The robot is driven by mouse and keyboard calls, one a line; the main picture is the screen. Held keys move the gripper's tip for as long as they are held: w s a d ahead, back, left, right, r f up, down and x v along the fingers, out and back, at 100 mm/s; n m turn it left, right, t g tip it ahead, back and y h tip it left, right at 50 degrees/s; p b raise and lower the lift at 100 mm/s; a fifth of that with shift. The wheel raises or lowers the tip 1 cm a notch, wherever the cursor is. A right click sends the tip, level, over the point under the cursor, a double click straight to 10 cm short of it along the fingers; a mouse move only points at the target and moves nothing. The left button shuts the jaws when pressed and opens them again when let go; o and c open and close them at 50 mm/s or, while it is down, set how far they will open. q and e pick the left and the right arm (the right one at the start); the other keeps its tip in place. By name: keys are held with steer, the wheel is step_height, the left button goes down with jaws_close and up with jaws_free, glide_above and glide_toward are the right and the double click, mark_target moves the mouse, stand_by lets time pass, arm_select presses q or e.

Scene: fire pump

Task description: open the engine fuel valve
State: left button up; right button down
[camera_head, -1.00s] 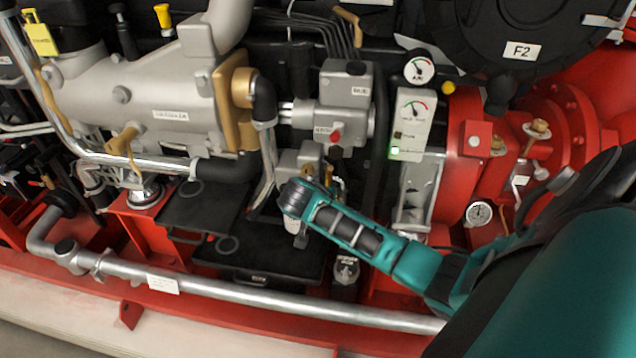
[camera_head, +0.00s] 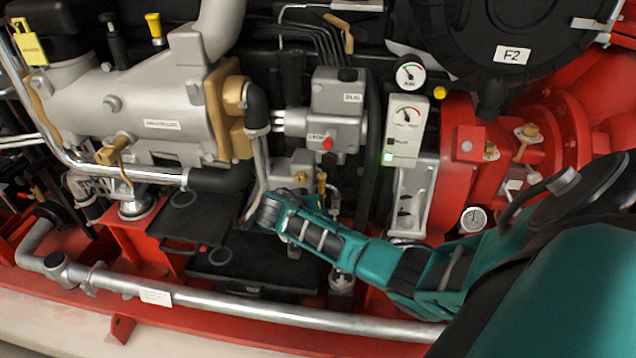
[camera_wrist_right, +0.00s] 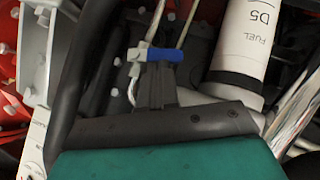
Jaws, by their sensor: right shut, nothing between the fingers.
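My right arm comes in from the right in the head view, and its gripper (camera_head: 270,210) is in front of the lower middle of the engine. The fingertips are hard to make out there. In the right wrist view the gripper (camera_wrist_right: 156,80) is shut and empty, its narrow fingers together. A small blue handle (camera_wrist_right: 165,54) lies across just beyond the fingertips; I cannot tell whether they touch it. It looks like a valve lever, but no label on it is readable. My left gripper is not in view.
A grey control block (camera_head: 338,100) with a red button and a gauge panel (camera_head: 405,125) are above my right gripper. A silver pipe (camera_head: 230,308) runs along the front. A black hose and a bright metal pipe (camera_wrist_right: 300,105) flank the gripper in the wrist view.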

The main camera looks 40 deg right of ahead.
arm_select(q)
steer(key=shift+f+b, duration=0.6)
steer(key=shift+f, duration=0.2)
arm_select(e)
steer(key=shift+w+a+f+n+g+h, duration=0.1)
steer(key=shift+w+f+n+g+h, duration=0.1)
steer(key=shift+f+n+g+h, duration=0.45)
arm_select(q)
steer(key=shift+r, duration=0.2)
arm_select(e)
steer(key=shift+r+h, duration=0.25)
steer(key=shift+r, duration=0.05)
arm_select(q)
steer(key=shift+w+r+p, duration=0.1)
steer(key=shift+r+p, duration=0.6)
steer(key=shift+p, duration=0.15)
arm_select(e)
steer(key=shift+r, duration=0.7)
